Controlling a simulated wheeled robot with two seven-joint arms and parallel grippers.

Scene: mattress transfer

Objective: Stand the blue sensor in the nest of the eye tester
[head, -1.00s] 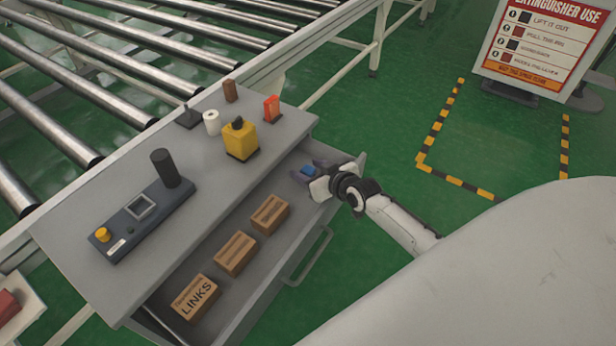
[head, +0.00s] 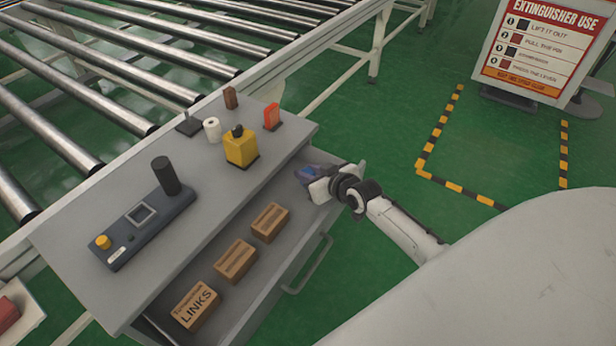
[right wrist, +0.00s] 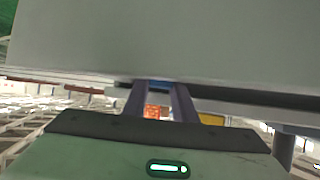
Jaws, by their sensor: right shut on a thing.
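The blue sensor (head: 307,172) is at the far right end of the open drawer, mostly covered by my right gripper (head: 309,175). My right gripper is shut on it; a bit of the blue sensor (right wrist: 161,85) shows between the finger tips in the right wrist view. What I take for the eye tester (head: 150,226) is a dark blue-grey unit at the left of the cabinet top. It has a square framed recess (head: 141,213), a black upright cylinder and a yellow button. The recess looks empty. My left gripper is not in view.
The open drawer (head: 262,262) also holds several wooden boxes, one marked LINKS (head: 195,305). On the cabinet top stand a yellow block (head: 241,147), a white roll (head: 212,129), a red-orange item (head: 272,116) and a brown block (head: 231,98). A roller conveyor (head: 120,90) runs behind.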

